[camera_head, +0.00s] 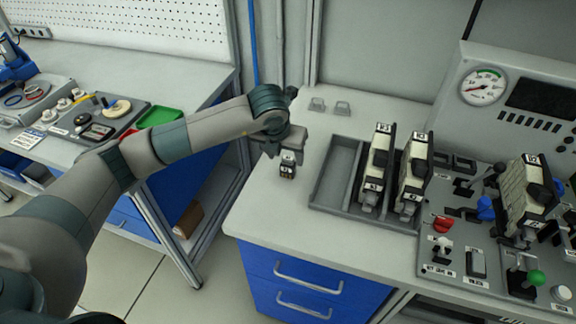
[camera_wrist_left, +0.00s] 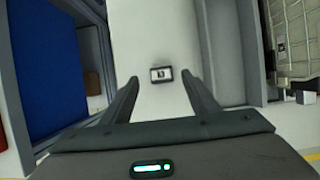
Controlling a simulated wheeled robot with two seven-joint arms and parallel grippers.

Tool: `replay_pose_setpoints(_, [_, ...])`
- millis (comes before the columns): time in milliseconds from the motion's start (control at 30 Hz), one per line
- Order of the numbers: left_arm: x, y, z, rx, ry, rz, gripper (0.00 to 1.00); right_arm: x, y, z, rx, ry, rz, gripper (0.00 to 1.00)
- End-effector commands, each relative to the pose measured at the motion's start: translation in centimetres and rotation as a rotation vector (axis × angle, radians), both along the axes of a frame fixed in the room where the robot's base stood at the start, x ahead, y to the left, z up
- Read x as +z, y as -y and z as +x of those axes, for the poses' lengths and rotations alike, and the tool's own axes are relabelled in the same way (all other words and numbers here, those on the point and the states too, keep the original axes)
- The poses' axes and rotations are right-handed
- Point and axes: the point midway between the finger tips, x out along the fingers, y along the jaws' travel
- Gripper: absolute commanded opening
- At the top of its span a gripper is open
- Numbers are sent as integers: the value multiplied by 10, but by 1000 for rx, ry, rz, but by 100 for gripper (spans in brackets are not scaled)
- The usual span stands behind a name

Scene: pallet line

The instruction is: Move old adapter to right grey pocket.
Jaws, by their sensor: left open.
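A small black adapter (camera_head: 288,167) with a white label face stands on the pale bench top, left of the grey tray. In the left wrist view the adapter (camera_wrist_left: 161,74) lies just ahead of and between the fingertips, with gaps on both sides. My left gripper (camera_head: 277,148) is open and empty, right behind the adapter; its two fingers show clearly in the left wrist view (camera_wrist_left: 160,83). Two small grey pockets sit at the back of the bench, a left one (camera_head: 317,104) and a right one (camera_head: 343,108); both look empty. My right gripper is out of view.
The grey tray (camera_head: 322,190) has an empty left compartment and two tall labelled modules (camera_head: 376,165) (camera_head: 412,172). A control panel (camera_head: 450,262) with levers and knobs lies right of it. The bench between adapter and small pockets is clear. Another bench (camera_head: 190,75) stands at left.

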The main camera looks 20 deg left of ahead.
Motion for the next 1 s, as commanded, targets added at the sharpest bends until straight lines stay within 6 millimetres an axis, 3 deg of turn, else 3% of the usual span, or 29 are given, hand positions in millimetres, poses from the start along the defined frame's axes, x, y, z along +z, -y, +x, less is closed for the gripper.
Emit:
replay_pose_setpoints(100, [-8, 2, 7, 0, -5, 1, 55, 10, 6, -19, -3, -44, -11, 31])
replay_pose_setpoints(200, [-22, 3, 12, 1, -4, 0, 55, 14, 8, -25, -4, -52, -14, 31])
replay_pose_setpoints(400, [-35, 3, 18, 0, -1, 1, 55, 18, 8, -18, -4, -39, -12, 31])
replay_pose_setpoints(867, [-36, 3, 18, 0, 0, 0, 55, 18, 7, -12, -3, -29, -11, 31])
replay_pose_setpoints(1000, [-36, 3, 18, 0, 0, 0, 21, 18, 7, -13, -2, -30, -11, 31])
